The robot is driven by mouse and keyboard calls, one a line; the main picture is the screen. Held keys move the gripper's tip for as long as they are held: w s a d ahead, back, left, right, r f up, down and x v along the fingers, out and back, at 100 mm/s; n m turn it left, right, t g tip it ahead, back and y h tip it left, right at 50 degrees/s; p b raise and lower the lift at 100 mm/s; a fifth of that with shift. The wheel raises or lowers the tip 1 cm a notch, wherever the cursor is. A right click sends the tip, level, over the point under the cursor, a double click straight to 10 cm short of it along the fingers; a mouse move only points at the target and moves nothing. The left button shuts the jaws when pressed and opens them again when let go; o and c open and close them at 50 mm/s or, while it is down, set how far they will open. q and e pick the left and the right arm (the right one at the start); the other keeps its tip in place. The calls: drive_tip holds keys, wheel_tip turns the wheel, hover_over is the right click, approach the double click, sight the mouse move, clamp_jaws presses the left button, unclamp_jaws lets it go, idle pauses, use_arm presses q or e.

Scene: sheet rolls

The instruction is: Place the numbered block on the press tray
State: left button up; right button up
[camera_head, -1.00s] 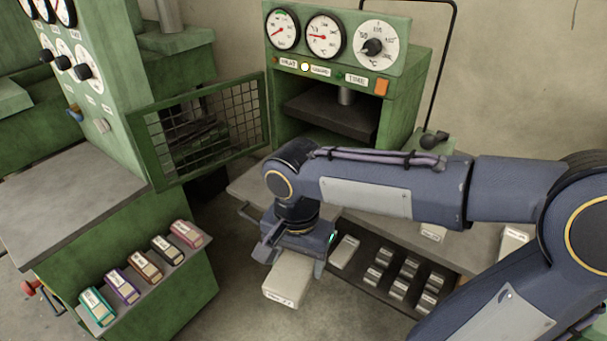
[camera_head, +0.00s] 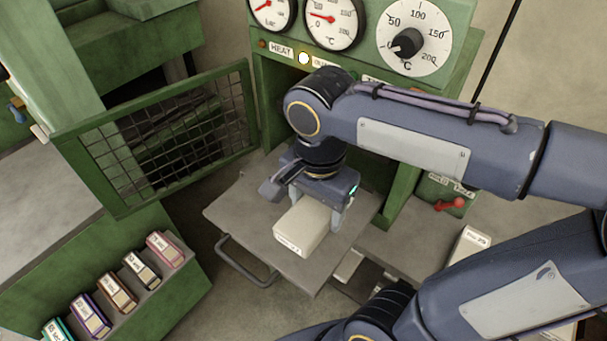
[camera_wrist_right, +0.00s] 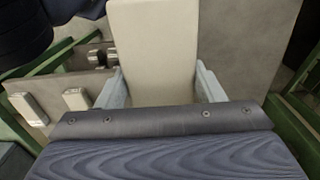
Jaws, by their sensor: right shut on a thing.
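My right gripper (camera_head: 318,205) is shut on a cream numbered block (camera_head: 301,228), with a finger on each side of it. The block has a small label on its near end, too small to read. It is over the grey press tray (camera_head: 240,212), which is pulled out of the green press; I cannot tell whether the block touches it. In the right wrist view the block (camera_wrist_right: 153,50) sits between the two pale fingers (camera_wrist_right: 160,88). My left gripper is not in view.
The mesh guard door (camera_head: 165,135) stands open left of the press. Coloured labelled blocks (camera_head: 117,291) line a green shelf at lower left. Another cream block (camera_head: 470,244) lies on the bench to the right. The press body (camera_head: 268,110) rises behind the gripper.

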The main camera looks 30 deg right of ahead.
drive_tip(key=w+d+f, duration=0.1)
drive_tip(key=w+f, duration=0.2)
drive_tip(key=w, duration=0.1)
drive_tip(key=w+d+f, duration=0.2)
drive_tip(key=w+f, duration=0.1)
drive_tip(key=w, duration=0.1)
drive_tip(key=w+d+f+p, duration=0.1)
drive_tip(key=w+f, duration=0.2)
drive_tip(key=w, duration=0.1)
drive_tip(key=shift+w+d, duration=0.15)
drive_tip(key=shift+w, duration=0.2)
drive_tip(key=shift+w+f, duration=0.2)
drive_tip(key=shift+f, duration=0.1)
wheel_tip(320, 180, down, 3)
drive_tip(key=shift+w+d+f, duration=0.1)
drive_tip(key=shift+f, duration=0.05)
drive_tip(key=shift+f+b, duration=0.2)
drive_tip(key=shift+b, duration=0.1)
drive_tip(key=o, duration=1.2)
drive_tip(key=shift+o, duration=0.2)
